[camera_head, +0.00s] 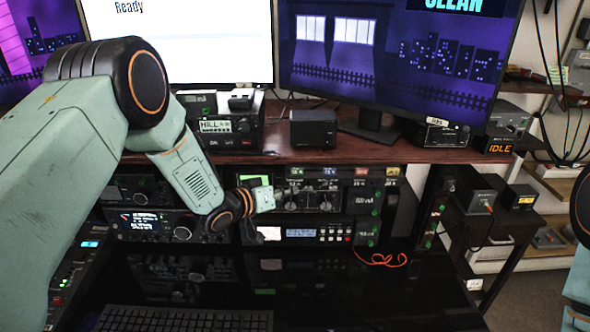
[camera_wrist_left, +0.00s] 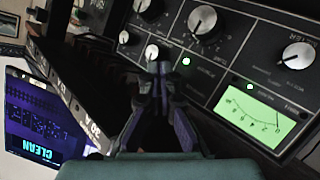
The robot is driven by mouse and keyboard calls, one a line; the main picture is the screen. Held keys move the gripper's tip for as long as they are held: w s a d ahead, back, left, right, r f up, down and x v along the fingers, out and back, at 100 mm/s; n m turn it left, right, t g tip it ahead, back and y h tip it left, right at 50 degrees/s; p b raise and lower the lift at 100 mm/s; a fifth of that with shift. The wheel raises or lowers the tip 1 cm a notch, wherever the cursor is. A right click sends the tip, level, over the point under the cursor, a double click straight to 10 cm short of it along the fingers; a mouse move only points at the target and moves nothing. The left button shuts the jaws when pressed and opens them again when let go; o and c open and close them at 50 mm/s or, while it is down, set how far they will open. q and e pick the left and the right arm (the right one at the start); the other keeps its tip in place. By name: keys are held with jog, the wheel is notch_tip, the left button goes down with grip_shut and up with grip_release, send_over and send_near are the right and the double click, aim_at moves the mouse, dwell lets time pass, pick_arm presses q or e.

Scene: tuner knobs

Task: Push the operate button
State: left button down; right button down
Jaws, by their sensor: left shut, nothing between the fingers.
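The tuner (camera_head: 318,199) is a dark panel with knobs and a green lit meter on the shelf under the desk top. In the left wrist view its panel fills the upper right, with white-faced knobs (camera_wrist_left: 202,19), the green meter (camera_wrist_left: 252,115) and a small lit green light (camera_wrist_left: 186,62). Small lettering beside that light is too blurred to read surely, so I cannot pick out the operate button. My left gripper (camera_head: 268,198) is shut and empty, in front of the tuner's left part. In the wrist view its fingertips (camera_wrist_left: 160,70) are close to the panel; contact cannot be told.
Below the tuner is a unit with a blue display (camera_head: 302,233). Another radio (camera_head: 150,224) stands left of it. An orange cable (camera_head: 380,259) lies on the dark glossy surface, with a keyboard (camera_head: 185,319) at the front. Monitors (camera_head: 392,55) stand above. My right arm shows at the right edge.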

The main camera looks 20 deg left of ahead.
pick_arm(q)
jog(key=shift+s+d+r+p, duration=0.1)
jog(key=shift+s+d+p, duration=0.15)
jog(key=shift+s, duration=0.45)
jog(key=shift+s+d+f+p, duration=0.15)
jog(key=shift+s+p, duration=0.15)
jog(key=shift+s, duration=0.4)
jog(key=shift+s+d+r+p, duration=0.15)
jog(key=shift+s+d+p, duration=0.1)
jog(key=shift+s, duration=0.45)
